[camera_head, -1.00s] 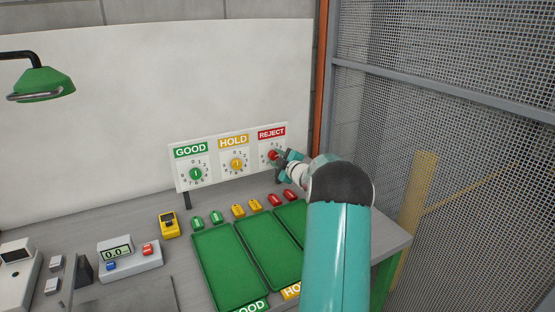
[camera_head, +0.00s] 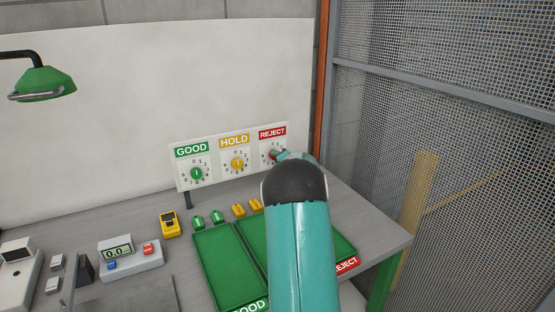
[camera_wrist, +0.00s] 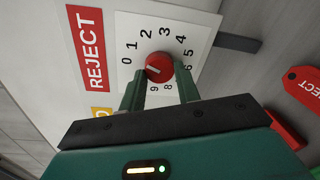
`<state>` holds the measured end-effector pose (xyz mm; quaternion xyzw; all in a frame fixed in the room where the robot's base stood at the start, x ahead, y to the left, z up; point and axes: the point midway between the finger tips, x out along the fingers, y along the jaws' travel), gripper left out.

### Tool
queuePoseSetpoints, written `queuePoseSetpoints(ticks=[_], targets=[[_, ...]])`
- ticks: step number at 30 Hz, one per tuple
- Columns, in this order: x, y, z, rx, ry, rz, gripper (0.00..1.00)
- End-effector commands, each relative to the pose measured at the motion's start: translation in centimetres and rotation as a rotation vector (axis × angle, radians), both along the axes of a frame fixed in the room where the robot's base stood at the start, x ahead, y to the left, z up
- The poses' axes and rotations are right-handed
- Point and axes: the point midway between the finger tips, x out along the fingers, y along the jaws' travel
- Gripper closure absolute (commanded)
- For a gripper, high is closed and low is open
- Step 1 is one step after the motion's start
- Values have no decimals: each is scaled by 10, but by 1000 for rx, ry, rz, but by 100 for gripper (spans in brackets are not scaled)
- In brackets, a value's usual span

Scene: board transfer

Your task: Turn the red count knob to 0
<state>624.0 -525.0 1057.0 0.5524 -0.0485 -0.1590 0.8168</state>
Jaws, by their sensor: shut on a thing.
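The red count knob (camera_wrist: 159,66) sits on the white dial plate under the REJECT label (camera_wrist: 88,48), with digits around it. A white mark shows on the knob's left part in the wrist view; which digit it points at is hard to tell. My gripper (camera_wrist: 160,82) has its two fingers on either side of the knob and is shut on it. In the head view the knob (camera_head: 273,154) is partly hidden by my gripper.
The GOOD dial (camera_head: 196,173) and HOLD dial (camera_head: 237,163) stand left on the same board. Green trays (camera_head: 220,265) lie on the bench below, with green and yellow tags (camera_head: 239,209) behind them. A mesh fence (camera_head: 460,150) stands at the right.

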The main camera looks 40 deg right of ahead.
Motion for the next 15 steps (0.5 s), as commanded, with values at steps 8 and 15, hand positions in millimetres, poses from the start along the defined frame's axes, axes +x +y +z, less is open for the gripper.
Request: queuePoseSetpoints(ticks=[8, 15], targets=[[0, 0, -1, -215, 68, -1, 90], [0, 0, 0, -332, 105, -2, 90]])
